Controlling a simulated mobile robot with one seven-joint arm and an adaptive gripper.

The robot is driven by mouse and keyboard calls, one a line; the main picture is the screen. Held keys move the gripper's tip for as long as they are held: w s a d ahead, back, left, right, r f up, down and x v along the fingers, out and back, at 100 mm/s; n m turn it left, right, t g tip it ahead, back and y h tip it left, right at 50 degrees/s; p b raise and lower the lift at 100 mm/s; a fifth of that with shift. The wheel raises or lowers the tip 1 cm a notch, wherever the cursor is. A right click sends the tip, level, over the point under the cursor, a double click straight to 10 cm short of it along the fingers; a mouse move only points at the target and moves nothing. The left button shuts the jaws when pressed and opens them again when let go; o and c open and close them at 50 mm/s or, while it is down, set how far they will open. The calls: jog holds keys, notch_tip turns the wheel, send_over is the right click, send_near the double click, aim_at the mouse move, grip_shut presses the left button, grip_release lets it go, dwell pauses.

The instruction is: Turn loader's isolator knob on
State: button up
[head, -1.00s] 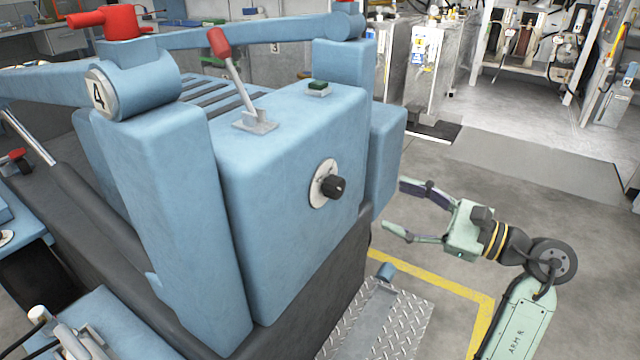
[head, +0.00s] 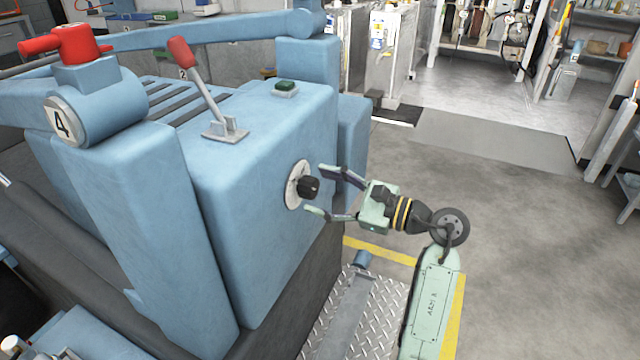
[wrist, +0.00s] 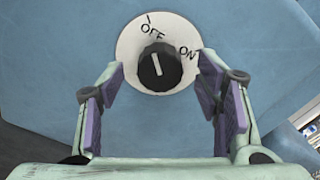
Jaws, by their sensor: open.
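The isolator knob (head: 309,187) is black and round, on a white round plate (head: 293,184) on the blue loader's (head: 240,200) side face. In the wrist view the knob (wrist: 158,69) has a white pointer line, and the plate reads OFF at the top and ON at the upper right. The line lies nearly upright, its top leaning slightly left, toward OFF. My gripper (head: 328,190) is open, its fingers spread just in front of the plate. In the wrist view the fingertips (wrist: 160,72) are on either side of the knob, apart from it.
A red-handled lever (head: 197,82) and a green button (head: 286,86) are on the loader's top. A tread-plate step (head: 375,315) sticks out below the knob. The grey floor (head: 510,220) to the right is clear.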

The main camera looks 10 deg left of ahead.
jog(key=shift+w+a, duration=0.1)
jog(key=shift+a, duration=0.45)
jog(key=c, duration=1.2)
jog(key=shift+o, duration=0.2)
